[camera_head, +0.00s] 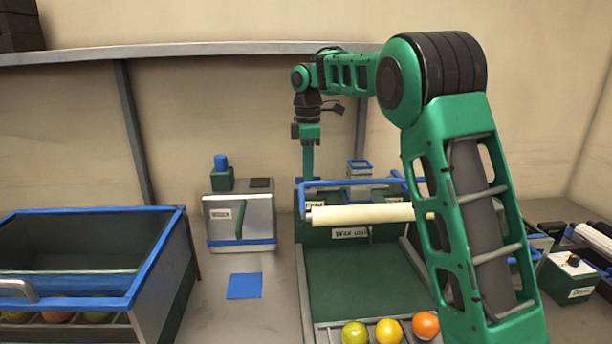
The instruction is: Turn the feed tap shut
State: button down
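The wax unit (322,236) stands in the middle, with a blue frame, a pale roller (365,213) across its front and a "Wax unit" label. A small blue piece (303,181) at its left top corner, above a small label too small to read, may be the feed tap; I cannot tell which way it is turned. My gripper (308,174) points straight down at this corner, its tip at or just behind the blue piece. I see the fingers edge-on, so neither their opening nor any contact is clear.
A blue-rimmed bin (120,302) stands at left. A grey box (262,216) with a green bottle stands left of the unit, behind a blue square (244,286). Several fruits, including an orange (425,325), lie at the front. A labelled box (568,279) is at right. My arm hides the unit's right side.

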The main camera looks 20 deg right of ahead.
jog(key=shift+w+r+m, duration=0.1)
jog(key=shift+m, duration=0.2)
jog(key=m, duration=0.8)
jog(key=shift+w+d+m, duration=0.1)
jog(key=shift+m, duration=0.3)
jog(key=m, duration=0.4)
jog(key=shift+m, duration=2.3)
jog(key=c, duration=1.8)
grip_release()
jog(key=shift+o, duration=0.2)
